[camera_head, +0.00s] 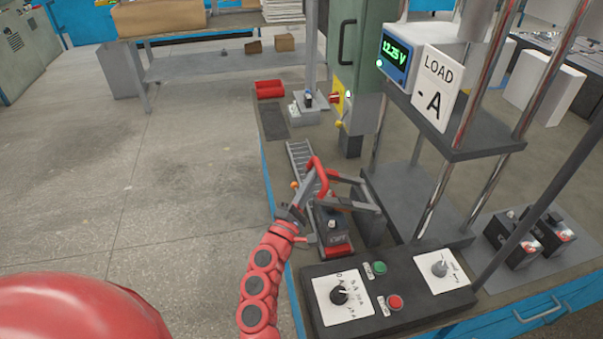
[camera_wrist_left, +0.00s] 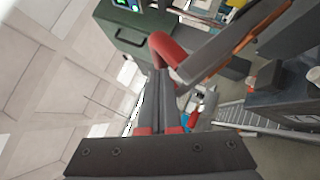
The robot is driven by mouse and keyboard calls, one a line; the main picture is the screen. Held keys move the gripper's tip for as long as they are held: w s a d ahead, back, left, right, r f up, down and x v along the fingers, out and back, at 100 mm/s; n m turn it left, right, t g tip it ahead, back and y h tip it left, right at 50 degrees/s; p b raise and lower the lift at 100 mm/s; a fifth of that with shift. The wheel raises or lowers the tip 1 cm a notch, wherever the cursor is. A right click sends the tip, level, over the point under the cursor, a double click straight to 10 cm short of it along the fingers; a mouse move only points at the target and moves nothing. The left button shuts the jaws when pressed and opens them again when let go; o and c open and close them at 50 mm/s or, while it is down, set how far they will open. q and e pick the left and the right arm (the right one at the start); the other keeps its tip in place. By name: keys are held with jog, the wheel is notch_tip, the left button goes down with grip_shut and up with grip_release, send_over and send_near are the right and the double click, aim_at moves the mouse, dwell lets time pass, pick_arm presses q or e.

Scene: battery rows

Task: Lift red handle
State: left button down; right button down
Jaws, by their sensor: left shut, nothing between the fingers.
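The red handle (camera_head: 318,178) tops a grey lever linkage above a dark battery (camera_head: 333,222) on the bench, in the head view. In the left wrist view the red handle (camera_wrist_left: 168,48) curves just beyond my fingertips, joined to a grey lever bar. My left gripper (camera_head: 304,192) reaches up from the left, close beside the handle; its closed fingers also show in the wrist view (camera_wrist_left: 158,78). It is shut and empty. Whether the fingertips touch the handle, I cannot tell. My right gripper is not in view.
A control panel (camera_head: 375,300) with knobs and buttons lies in front of the linkage. A test stand with metal posts (camera_head: 432,200) and a LOAD sign (camera_head: 436,88) rises to the right. Two batteries (camera_head: 527,235) stand at far right. Open floor (camera_head: 130,190) lies left.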

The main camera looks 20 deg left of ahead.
pick_arm(q)
jog(key=w+d+r+m+g+p, duration=0.1)
jog(key=w+d+r+m+p, duration=0.1)
jog(key=w+d+r+p, duration=0.2)
jog(key=w+d+r+m+g+h+p, duration=0.1)
jog(key=w+d+r+m+g+p, duration=0.1)
jog(key=w+d+r+p, duration=0.3)
jog(key=shift+w+d+r+g+p, duration=0.3)
jog(key=shift+d+r+p, duration=0.2)
jog(key=shift+d+p, duration=1.65)
jog(key=shift+d, duration=0.1)
